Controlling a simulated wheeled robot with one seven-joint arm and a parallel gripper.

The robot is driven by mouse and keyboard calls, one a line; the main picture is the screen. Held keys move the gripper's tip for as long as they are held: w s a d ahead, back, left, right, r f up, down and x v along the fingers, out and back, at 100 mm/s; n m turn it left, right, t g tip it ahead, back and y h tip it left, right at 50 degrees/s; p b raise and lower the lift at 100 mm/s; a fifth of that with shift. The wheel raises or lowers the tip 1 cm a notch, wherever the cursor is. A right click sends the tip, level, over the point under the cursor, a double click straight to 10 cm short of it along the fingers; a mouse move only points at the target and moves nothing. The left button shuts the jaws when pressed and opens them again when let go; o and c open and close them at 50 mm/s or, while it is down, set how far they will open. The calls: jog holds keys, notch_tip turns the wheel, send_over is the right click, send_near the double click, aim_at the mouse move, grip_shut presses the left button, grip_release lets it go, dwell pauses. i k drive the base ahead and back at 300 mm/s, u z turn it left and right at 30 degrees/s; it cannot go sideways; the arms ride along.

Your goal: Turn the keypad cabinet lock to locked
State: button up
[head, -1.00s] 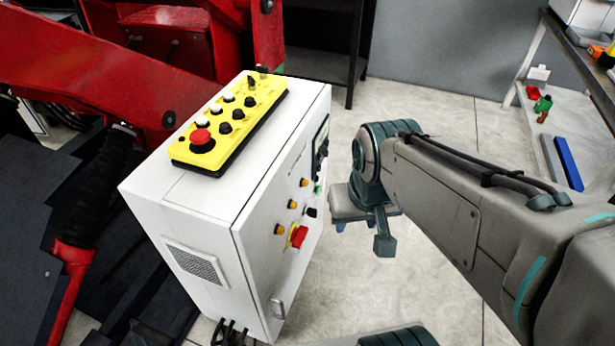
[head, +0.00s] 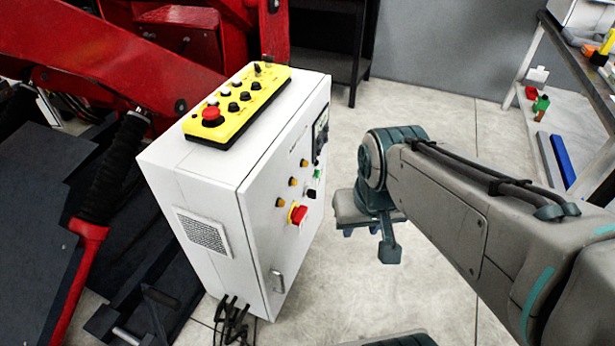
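The white cabinet (head: 205,160) stands left of centre, with its front door facing right. On the door are a red rotary knob on a yellow plate (head: 298,214), a small dark switch (head: 311,193), a green button (head: 317,174), orange lamps (head: 292,182) and a dark panel (head: 320,132) near the top edge. A metal handle (head: 277,281) sits low on the door. I cannot tell which part is the keypad lock or how it is turned. My gripper (head: 372,238) hangs right of the door, apart from it. Its fingers are partly seen, and their opening is unclear.
A yellow control box (head: 240,108) with a red button lies on the cabinet top. A red machine (head: 130,75) stands behind and left, with a dark platform (head: 40,200). Cables (head: 235,318) hang under the cabinet. A shelf (head: 585,75) is at right. Floor (head: 330,290) before the door is clear.

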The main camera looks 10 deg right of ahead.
aim_at(311, 193)
jog(key=z, duration=0.25)
jog(key=k, duration=0.1)
jog(key=u, duration=1)
jog(key=i, duration=0.7)
jog(key=z, duration=0.6)
